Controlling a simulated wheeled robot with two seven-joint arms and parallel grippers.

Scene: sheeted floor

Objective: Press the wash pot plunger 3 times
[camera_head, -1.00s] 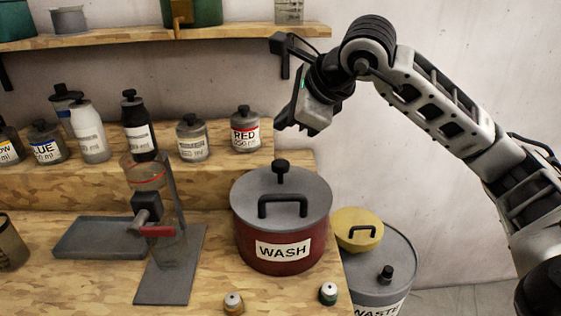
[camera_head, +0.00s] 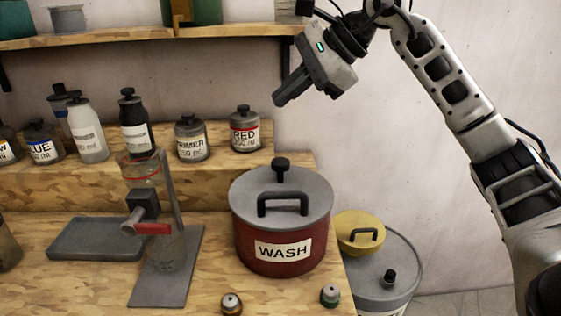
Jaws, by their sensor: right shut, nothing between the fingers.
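The wash pot (camera_head: 257,238) is a dark red pot with a grey lid and a white WASH label. It stands upright near the right edge of the wooden bench. Its plunger (camera_head: 282,167) is a black knob on a short stem at the back of the lid, raised above it. A black handle (camera_head: 283,199) arches over the lid in front of the plunger. My right gripper (camera_head: 281,98) is shut and empty. It is in the air above the pot, well clear of the plunger, tilted down to the left. My left gripper is not in view.
Labelled bottles (camera_head: 190,139) line the raised step behind. A stand with a glass vessel and red-handled valve (camera_head: 152,229) is left of the pot. Two small capped items (camera_head: 330,296) sit in front.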

